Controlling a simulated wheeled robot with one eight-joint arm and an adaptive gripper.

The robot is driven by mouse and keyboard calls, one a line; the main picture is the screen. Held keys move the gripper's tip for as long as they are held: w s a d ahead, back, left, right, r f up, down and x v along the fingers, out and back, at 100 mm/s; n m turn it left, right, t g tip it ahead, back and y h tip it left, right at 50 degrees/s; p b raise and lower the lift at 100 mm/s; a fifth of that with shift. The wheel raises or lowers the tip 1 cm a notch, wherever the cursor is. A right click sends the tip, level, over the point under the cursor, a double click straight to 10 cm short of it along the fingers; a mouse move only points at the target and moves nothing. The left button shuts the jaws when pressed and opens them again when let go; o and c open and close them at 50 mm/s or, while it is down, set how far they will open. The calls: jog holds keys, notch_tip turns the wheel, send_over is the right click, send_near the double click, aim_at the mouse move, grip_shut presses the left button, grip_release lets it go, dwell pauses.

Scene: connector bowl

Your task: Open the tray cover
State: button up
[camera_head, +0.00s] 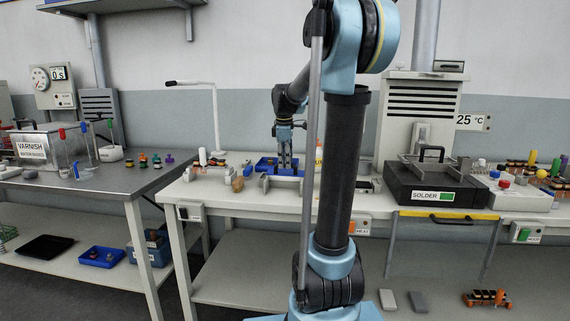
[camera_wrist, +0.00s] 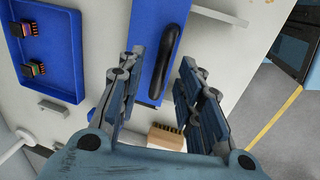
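In the wrist view a blue cover (camera_wrist: 152,22) carries a long black handle (camera_wrist: 168,58). My gripper (camera_wrist: 160,68) is open, with one finger on each side of the handle in the picture and visible gaps between; I cannot tell the height above it. A blue tray (camera_wrist: 48,62) lies to the left, uncovered, with two small dark connectors inside. In the head view my gripper (camera_head: 285,166) points down over blue trayware (camera_head: 264,169) on the white bench; its fingers hide part of it.
A tan connector block (camera_wrist: 166,136) lies near the right finger's base. On the bench stand a black SOLDER box (camera_head: 400,190) with a handled lid, at right, and small parts. A VARNISH box (camera_head: 34,148) stands on the left table. A thin white post (camera_head: 214,110) rises behind.

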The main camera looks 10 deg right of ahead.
jog(key=shift+w+f, duration=0.1)
jog(key=shift+f, duration=0.35)
grip_shut()
jog(key=s+a, duration=0.2)
jog(key=s, duration=0.5)
jog(key=shift+a, duration=0.15)
grip_release()
